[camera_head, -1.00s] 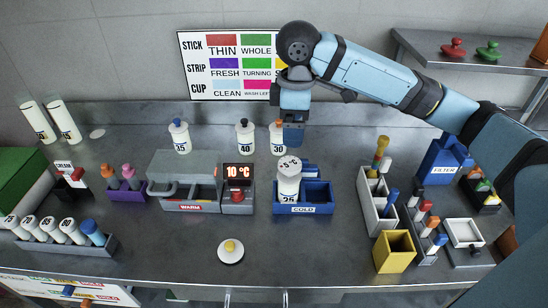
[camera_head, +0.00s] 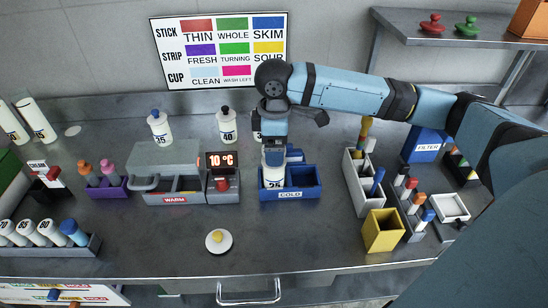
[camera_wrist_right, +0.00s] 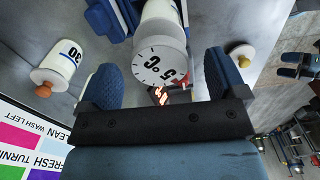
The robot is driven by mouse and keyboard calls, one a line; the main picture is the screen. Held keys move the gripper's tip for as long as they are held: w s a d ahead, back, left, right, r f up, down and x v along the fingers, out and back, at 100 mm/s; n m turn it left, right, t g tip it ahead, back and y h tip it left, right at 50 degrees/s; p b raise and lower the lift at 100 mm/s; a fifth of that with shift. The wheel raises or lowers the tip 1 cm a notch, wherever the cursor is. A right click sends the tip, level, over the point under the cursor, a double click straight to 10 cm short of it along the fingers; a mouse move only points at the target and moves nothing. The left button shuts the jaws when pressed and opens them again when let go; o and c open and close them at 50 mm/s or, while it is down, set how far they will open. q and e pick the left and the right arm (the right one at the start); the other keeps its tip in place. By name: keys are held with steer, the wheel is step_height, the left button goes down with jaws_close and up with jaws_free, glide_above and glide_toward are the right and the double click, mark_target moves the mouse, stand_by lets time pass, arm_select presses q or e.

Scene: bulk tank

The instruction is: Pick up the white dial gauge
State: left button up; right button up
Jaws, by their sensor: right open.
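The white dial gauge (camera_wrist_right: 160,66), marked 5 °C, sits as a round cap on the white bottle labelled 25 (camera_head: 274,179). That bottle stands in the blue COLD bin (camera_head: 309,193). My right gripper (camera_head: 273,157) is directly above the bottle, and its fingers hide the gauge in the head view. In the right wrist view the right gripper (camera_wrist_right: 162,80) is open, with the gauge face just beyond the gap between its fingers. A small blue two-fingered shape at that view's right edge looks like my left gripper (camera_wrist_right: 286,64); its opening is unclear.
The grey WARM box (camera_head: 170,185) and the 10 °C display (camera_head: 221,161) stand left of the bin. Bottle 40 (camera_head: 227,125) is behind; bottle 30 (camera_wrist_right: 60,62) is close behind my gripper. A white rack (camera_head: 361,183) stands right. The front counter is mostly clear.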

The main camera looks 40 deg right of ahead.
step_height(320, 180, down, 3)
steer(key=shift+r, duration=0.1)
arm_select(q)
steer(key=shift+f, duration=0.25)
arm_select(e)
steer(key=shift+c, duration=0.4)
steer(key=c, duration=0.9)
steer(key=shift+r, duration=0.1)
steer(key=shift+c, duration=0.2)
arm_select(q)
steer(key=shift+s+a+r+p, duration=0.15)
steer(key=shift+r+p, duration=0.75)
steer(key=shift+p, duration=0.35)
arm_select(e)
step_height(320, 180, up, 20)
